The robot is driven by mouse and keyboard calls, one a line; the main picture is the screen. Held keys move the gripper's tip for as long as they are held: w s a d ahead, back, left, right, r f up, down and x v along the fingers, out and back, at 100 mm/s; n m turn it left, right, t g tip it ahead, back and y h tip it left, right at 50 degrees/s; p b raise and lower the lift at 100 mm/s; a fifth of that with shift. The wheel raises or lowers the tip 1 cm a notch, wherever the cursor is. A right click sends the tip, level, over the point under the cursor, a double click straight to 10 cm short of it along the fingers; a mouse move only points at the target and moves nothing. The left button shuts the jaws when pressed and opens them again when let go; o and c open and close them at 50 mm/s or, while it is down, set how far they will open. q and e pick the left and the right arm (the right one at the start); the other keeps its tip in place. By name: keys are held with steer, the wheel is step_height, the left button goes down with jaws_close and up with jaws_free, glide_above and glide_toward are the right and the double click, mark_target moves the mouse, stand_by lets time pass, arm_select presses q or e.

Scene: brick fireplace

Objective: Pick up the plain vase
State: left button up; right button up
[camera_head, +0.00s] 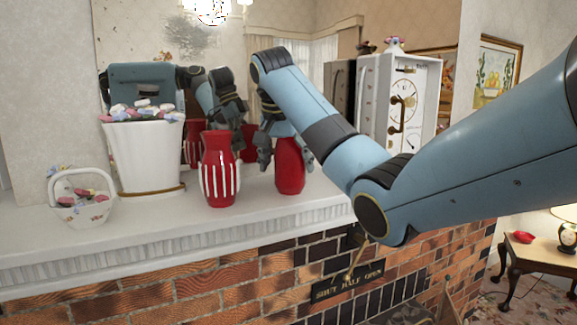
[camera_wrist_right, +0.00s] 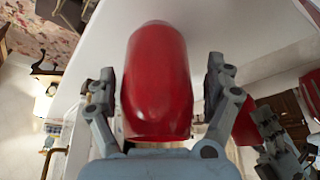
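The plain vase (camera_head: 290,168) is glossy red and stands upright on the white mantel shelf (camera_head: 130,228). It also fills the middle of the right wrist view (camera_wrist_right: 158,85). My right gripper (camera_head: 286,162) reaches down over it, with one finger on each side. In the right wrist view the gripper (camera_wrist_right: 159,75) is open, with narrow gaps between its fingers and the vase. The vase's top is partly hidden by the gripper in the head view. My left gripper is not in view.
A red vase with white stripes (camera_head: 219,172) stands just left of the plain vase. Farther left are a white planter (camera_head: 145,155) and a small flowered basket (camera_head: 82,208). A white clock (camera_head: 400,100) stands to the right. A mirror behind reflects vases and my arm.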

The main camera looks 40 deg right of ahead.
steer(key=shift+d+f, duration=0.1)
steer(key=shift+d, duration=0.15)
steer(key=shift+c, duration=1.1)
steer(key=shift+d+f, duration=0.1)
steer(key=shift+d, duration=0.1)
steer(key=shift+c, duration=1.1)
steer(key=shift+a, duration=0.2)
steer(key=c, duration=0.7)
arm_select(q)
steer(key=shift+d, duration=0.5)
arm_select(e)
steer(key=shift+c, duration=0.4)
steer(key=shift+w+d, duration=0.1)
